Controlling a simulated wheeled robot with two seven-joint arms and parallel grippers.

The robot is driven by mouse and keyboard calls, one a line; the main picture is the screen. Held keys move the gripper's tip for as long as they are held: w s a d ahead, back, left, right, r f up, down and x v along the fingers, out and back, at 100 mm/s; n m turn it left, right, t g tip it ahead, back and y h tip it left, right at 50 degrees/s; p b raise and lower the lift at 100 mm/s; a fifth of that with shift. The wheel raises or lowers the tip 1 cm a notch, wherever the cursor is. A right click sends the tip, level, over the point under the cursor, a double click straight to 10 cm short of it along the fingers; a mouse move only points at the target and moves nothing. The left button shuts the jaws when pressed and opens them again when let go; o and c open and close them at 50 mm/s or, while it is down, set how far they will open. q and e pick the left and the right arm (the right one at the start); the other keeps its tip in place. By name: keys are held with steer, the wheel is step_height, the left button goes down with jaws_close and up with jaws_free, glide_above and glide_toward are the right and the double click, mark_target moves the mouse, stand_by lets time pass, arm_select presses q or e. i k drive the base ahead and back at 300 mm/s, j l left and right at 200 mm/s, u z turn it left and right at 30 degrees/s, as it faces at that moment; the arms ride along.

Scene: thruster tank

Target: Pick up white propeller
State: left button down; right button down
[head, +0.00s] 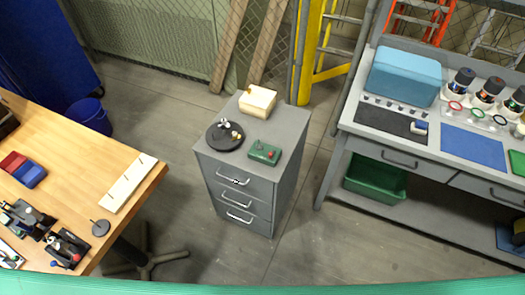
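No piece is plainly recognisable as the white propeller at this size. A small white piece (224,121) lies on a round black disc (214,138) on top of the grey drawer cabinet (286,128); it may be the propeller. A small brass-coloured piece (236,135) is beside it on the disc. Another small whitish piece (51,238) is among black fixtures on the wooden table at the left. Neither of my grippers shows in the head view.
The cabinet also holds a cream box (258,102) and a green control box (264,152). The wooden table (75,150) stands left. A grey workbench (350,118) with a blue tank (404,76) and several black-topped units stands right. Open floor (310,235) lies between them.

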mark_target(55, 243)
steer(key=u, duration=2.1)
